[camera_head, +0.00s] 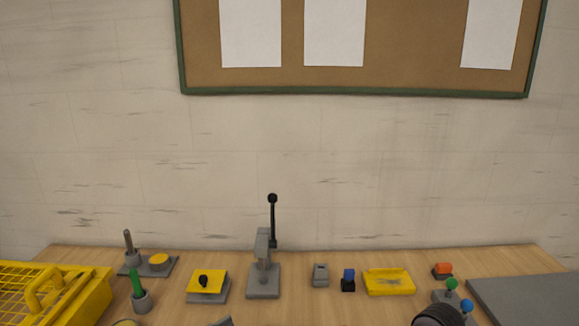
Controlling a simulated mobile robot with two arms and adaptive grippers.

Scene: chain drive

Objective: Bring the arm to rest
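Neither of my grippers shows clearly in the head view. A dark ribbed rounded shape (438,315) is cut off by the bottom edge at the right; I cannot tell whether it is part of my arm. The wooden bench (340,305) stands against the wall. On it, a grey lever press (263,275) with an upright black handle stands near the middle. Left of the press is a grey block with a yellow top (207,282). Right of it are a small grey block (320,275), a blue-topped black block (348,279) and a yellow tray (390,283).
A yellow mesh guard (62,290) fills the left end. A grey two-post plate (148,265) and a green-handled item in a cup (140,297) stand beside it. An orange part (442,269), green and blue knobs (451,284) and a grey plate (530,298) are at the right.

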